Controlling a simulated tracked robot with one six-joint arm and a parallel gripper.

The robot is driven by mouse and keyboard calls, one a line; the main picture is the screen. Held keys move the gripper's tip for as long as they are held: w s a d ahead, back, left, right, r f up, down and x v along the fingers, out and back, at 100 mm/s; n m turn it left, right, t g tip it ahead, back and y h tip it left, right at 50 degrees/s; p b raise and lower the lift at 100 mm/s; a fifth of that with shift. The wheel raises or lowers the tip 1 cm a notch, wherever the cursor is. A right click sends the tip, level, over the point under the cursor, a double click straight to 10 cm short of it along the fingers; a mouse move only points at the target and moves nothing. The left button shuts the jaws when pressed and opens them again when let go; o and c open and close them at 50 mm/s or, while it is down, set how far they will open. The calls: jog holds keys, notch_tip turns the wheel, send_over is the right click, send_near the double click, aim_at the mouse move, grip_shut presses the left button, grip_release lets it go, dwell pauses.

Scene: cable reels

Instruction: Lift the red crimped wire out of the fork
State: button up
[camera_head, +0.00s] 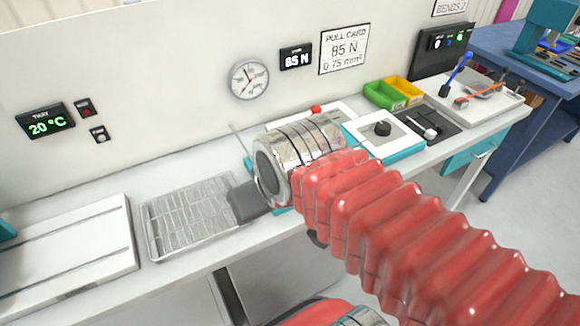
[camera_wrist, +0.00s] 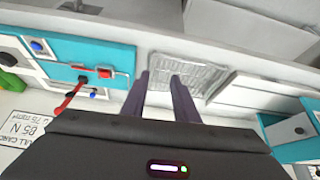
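The wire's exact seating in the holder is too small to tell. My gripper (camera_wrist: 160,78) has two dark fingers apart with nothing visible between them. They point toward the bench, to the right of the wire and clear of it. In the head view my gripper (camera_head: 245,200) hangs over the bench beside the wire-mesh tray, and my arm hides much of the device and the wire.
The mesh tray (camera_head: 190,222) and a white grooved board (camera_head: 65,255) lie on the left of the bench. Green (camera_head: 383,95) and yellow (camera_head: 404,90) bins and a fixture with an orange-red bar (camera_head: 476,93) stand to the right.

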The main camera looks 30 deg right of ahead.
jog(key=w+d+r+m+g, duration=0.3)
jog(key=w+d+m, duration=0.7)
jog(key=w, duration=0.2)
jog(key=w+d+f+m+g, duration=0.1)
jog(key=w+d+m, duration=0.1)
jog(key=d+m, duration=0.1)
jog(key=w+d+f+m, duration=0.2)
jog(key=w+d, duration=0.1)
jog(key=d, duration=0.3)
jog(key=w+d+f+m+g, duration=0.1)
jog(key=w+d+m, duration=0.1)
jog(key=d, duration=0.3)
jog(key=shift+w+d+f+m+g, duration=0.25)
jog(key=shift+w+m+g, duration=0.05)
jog(key=shift+m, duration=0.5)
jog(key=shift+f, duration=0.15)
notch_tip(320, 180, down, 8)
jog(key=shift+f, duration=0.2)
